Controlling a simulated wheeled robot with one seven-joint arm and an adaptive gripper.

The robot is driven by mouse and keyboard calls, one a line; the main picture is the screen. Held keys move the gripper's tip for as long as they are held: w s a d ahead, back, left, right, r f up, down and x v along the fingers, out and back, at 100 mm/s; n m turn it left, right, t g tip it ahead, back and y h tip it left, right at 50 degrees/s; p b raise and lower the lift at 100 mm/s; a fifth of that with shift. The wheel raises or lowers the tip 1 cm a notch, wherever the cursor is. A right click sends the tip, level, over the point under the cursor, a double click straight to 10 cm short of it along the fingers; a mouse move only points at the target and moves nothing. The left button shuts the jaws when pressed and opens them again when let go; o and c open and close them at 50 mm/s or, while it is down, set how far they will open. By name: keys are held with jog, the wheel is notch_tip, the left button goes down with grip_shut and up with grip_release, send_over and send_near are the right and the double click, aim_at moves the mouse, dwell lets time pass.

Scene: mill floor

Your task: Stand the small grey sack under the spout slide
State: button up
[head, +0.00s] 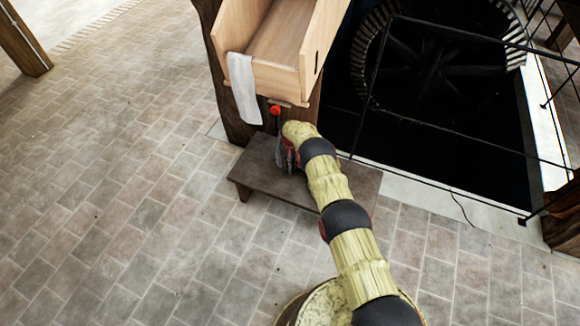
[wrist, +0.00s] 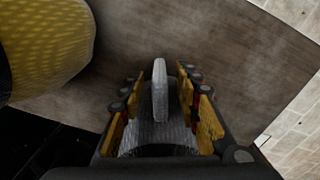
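The spout (head: 272,82) is a light wooden box chute in the head view. A small slide plate shows beneath its front edge, with a red knob (head: 275,110) near it. My gripper (head: 284,160) is below the spout, over a dark wooden bench (head: 258,172). My wrist mostly hides the sack in the head view. Whether its base touches the bench cannot be told.
A pale cloth (head: 242,88) hangs over the spout's left edge. A dark pit with a toothed wheel (head: 440,60) lies to the right behind a thin black railing (head: 455,138). A wooden post (head: 24,40) stands at the far left. The brick floor at left is clear.

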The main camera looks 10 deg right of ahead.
jog(key=shift+r, duration=0.25)
jog(key=shift+s+a+r+p, duration=0.1)
jog(key=shift+s+r+p, duration=0.3)
jog(key=shift+r+p, duration=0.3)
jog(key=shift+s+a+r+p, duration=0.1)
jog(key=shift+s+r+p, duration=0.15)
jog(key=shift+p, duration=0.2)
jog(key=s+a+r+p, duration=0.2)
jog(key=s+a+p, duration=0.1)
jog(key=s+p, duration=1.05)
jog(key=s+d+r+n+b, duration=0.1)
jog(key=s+r, duration=0.3)
jog(key=r, duration=1.6)
jog(key=shift+r+n+b, duration=0.15)
jog(key=shift+n+b, duration=0.15)
jog(key=shift+b, duration=0.45)
